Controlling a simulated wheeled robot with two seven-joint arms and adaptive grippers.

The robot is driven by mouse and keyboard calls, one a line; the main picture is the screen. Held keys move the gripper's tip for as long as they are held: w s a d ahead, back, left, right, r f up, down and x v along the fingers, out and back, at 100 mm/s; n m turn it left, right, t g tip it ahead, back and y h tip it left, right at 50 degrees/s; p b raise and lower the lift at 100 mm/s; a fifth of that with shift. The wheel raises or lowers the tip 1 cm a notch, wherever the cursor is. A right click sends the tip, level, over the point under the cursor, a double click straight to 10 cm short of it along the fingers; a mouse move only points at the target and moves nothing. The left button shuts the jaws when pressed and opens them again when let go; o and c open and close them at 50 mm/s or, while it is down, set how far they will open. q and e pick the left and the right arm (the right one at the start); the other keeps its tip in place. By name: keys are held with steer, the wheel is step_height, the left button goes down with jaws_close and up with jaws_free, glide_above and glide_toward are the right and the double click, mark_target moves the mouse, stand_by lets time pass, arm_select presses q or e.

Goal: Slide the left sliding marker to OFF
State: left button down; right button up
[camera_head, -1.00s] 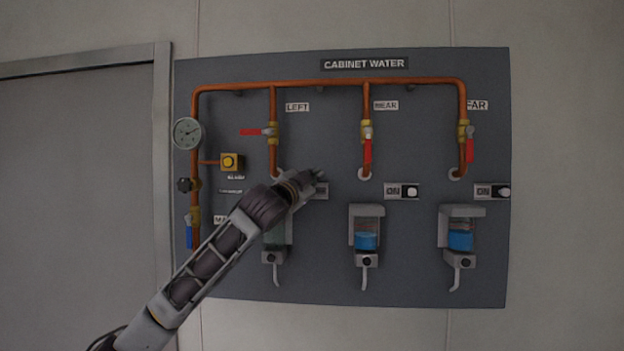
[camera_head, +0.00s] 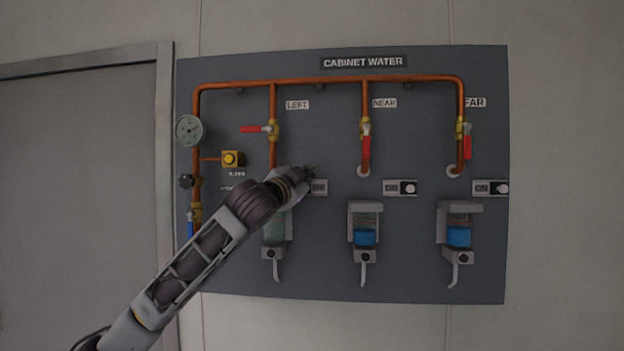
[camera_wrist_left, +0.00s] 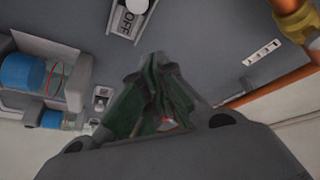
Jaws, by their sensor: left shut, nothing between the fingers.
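The left sliding marker (camera_head: 319,187) is on the grey panel. In the head view its right part shows, with small unclear lettering, and my gripper hides the rest. In the left wrist view what appears to be this marker (camera_wrist_left: 125,22) is at the top edge. There the word OFF is uncovered, with a white knob (camera_wrist_left: 137,5) at the end beside it. My left gripper (camera_head: 311,171) is just above and left of the marker's visible part. Its fingers (camera_wrist_left: 162,112) are shut and empty. Contact with the marker cannot be told. My right gripper is not in view.
Dispensers hang below, including the near one (camera_head: 365,228). Copper pipe (camera_head: 330,81) and red valve handles, one at the left (camera_head: 252,129), run above. My forearm partly covers the left dispenser (camera_head: 275,245).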

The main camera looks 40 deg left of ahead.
arm_select(q)
steer(key=shift+b+v, duration=1.3)
steer(key=shift+v, duration=1.25)
